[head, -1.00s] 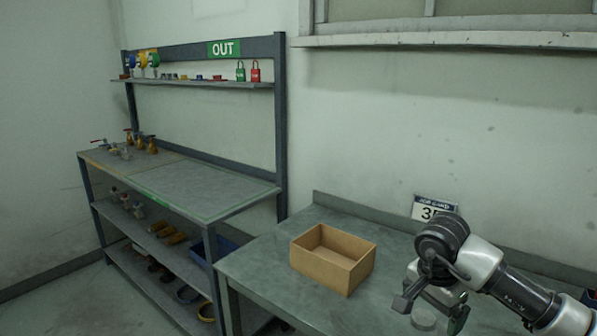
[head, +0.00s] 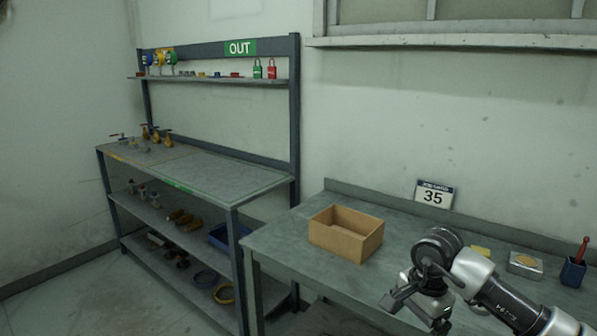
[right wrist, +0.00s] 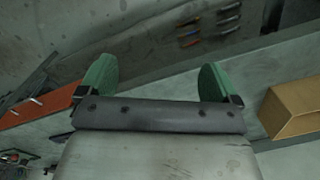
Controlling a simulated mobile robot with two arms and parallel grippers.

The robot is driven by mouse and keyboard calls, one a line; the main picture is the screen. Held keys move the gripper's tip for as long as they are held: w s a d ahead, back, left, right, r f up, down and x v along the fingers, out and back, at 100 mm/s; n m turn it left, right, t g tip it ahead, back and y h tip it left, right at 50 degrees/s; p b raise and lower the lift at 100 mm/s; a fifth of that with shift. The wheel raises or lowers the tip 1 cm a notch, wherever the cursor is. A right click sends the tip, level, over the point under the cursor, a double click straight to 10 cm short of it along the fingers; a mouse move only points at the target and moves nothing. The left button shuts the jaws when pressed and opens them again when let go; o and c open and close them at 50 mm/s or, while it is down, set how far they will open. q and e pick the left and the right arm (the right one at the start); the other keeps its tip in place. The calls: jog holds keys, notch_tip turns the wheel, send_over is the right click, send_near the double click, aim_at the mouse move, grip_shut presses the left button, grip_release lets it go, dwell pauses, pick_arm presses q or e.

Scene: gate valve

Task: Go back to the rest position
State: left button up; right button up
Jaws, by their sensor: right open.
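My right gripper (head: 412,308) hangs over the front edge of the grey workbench at the lower right of the head view. In the right wrist view its two green-padded fingers (right wrist: 157,82) stand wide apart with nothing between them. The gripper is apart from the open cardboard box (head: 345,233), which stands on the workbench to its left. The box also shows at the right of the right wrist view (right wrist: 292,108). My left gripper is not in view.
The grey workbench (head: 290,242) carries a "35" sign (head: 434,194), a small tin (head: 525,264) and a dark cup (head: 573,271) with a red-handled tool. A shelf rack (head: 225,176) marked OUT holds valves and padlocks at the left. Floor shows between them.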

jog(key=a+f+m+t+y, duration=0.2)
jog(key=a+f+m+y, duration=1)
jog(key=f+m+y, duration=0.25)
jog(key=s+d+f+m+t+h, duration=0.1)
jog(key=d+f+m+t+h, duration=0.15)
jog(key=f+m+t, duration=0.45)
jog(key=d+f+m+t+h, duration=0.2)
jog(key=d+f+m, duration=0.1)
jog(key=f+m, duration=0.8)
jog(key=s+d+f+m+g+h, duration=0.1)
jog(key=s+d+f+m+h, duration=0.3)
jog(key=s+f+m, duration=0.35)
jog(key=s+d+f+m+g+h, duration=0.1)
jog(key=s+d+f+m+h, duration=0.25)
jog(key=s+f+m, duration=0.45)
jog(key=s+f+m+g+h, duration=0.1)
jog(key=s+f+m+g, duration=0.1)
jog(key=s, duration=0.7)
jog(key=s+f+m+g+h, duration=0.1)
jog(key=s+f+m+g, duration=0.2)
jog(key=s, duration=0.7)
jog(key=s+f+m+g+h, duration=0.1)
jog(key=s+f+m+g, duration=0.2)
jog(key=s, duration=0.7)
notch_tip(320, 180, down, 2)
jog(key=shift+s+d+f+m, duration=0.15)
jog(key=shift+d+f+m, duration=0.1)
jog(key=shift+d+m, duration=0.15)
